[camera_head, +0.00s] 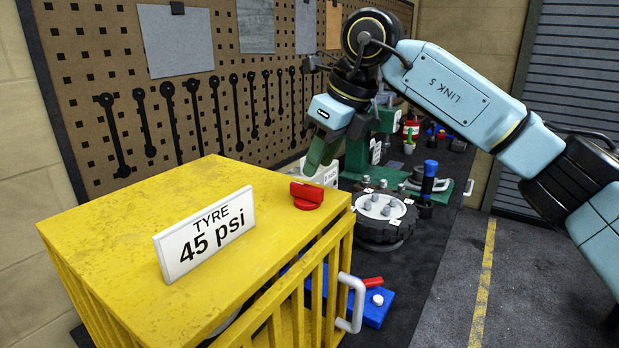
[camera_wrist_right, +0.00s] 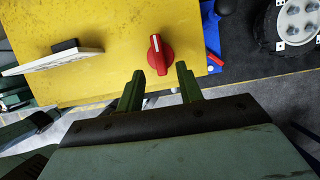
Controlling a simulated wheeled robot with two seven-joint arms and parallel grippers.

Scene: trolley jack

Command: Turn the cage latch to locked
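The yellow cage (camera_head: 130,235) fills the lower left of the head view. Its latch is a red knob (camera_head: 307,194) on top near the right-hand corner; it also shows in the right wrist view (camera_wrist_right: 160,55), with a white mark on its raised grip. My right gripper (camera_head: 316,165) comes down from above, close to the knob. In the right wrist view its two fingers (camera_wrist_right: 162,80) are spread and empty, with the knob just beyond their tips, not visibly touched. My left gripper is not identifiable in either view.
A white sign (camera_head: 205,235) reading TYRE 45 psi stands on the cage top. A white handle (camera_head: 352,303) and blue part (camera_head: 375,310) are at the cage's right side. A wheel hub (camera_head: 382,212) sits behind the cage. Open floor lies to the right.

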